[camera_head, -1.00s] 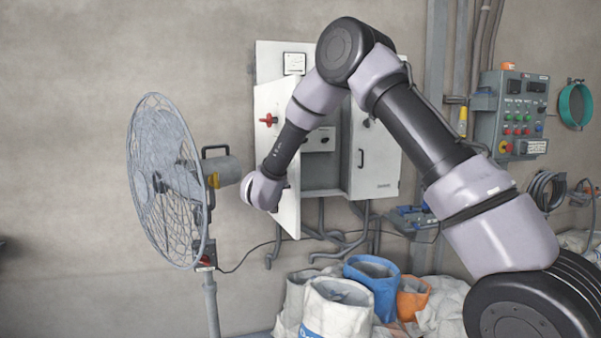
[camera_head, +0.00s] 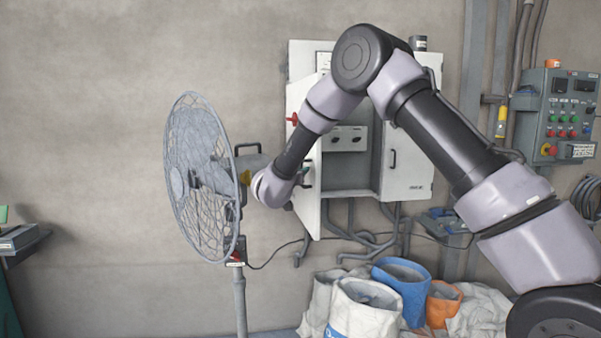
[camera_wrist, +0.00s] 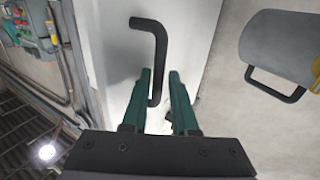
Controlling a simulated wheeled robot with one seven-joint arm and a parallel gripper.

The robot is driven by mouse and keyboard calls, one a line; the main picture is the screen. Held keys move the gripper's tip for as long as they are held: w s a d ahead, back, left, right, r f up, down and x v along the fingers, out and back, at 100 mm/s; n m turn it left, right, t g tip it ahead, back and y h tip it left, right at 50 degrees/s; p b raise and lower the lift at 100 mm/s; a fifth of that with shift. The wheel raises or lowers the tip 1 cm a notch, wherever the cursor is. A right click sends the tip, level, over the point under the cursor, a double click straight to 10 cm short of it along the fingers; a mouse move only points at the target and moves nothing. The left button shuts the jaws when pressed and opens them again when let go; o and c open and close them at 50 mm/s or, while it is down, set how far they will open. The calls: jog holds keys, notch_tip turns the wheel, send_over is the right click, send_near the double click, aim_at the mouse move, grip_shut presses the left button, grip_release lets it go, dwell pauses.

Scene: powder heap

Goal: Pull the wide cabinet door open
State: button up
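The white wall cabinet (camera_head: 405,150) has its left door (camera_head: 308,185) swung outward, showing the interior with a grey panel. A red knob (camera_head: 292,119) sits on this door. In the wrist view the white door (camera_wrist: 112,60) carries a black bent handle (camera_wrist: 161,50). My gripper (camera_wrist: 162,85) has its two green fingers on either side of the handle's lower part. The bar lies close to the left finger, and a gap shows toward the right finger. In the head view my wrist hides most of the fingers and the handle.
A caged pedestal fan (camera_head: 205,175) stands left of the door, its motor (camera_wrist: 285,45) close to my wrist. A control box (camera_head: 560,115) hangs at the right.

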jog(key=shift+f, duration=0.1)
jog(key=v, duration=1)
jog(key=shift+s, duration=0.4)
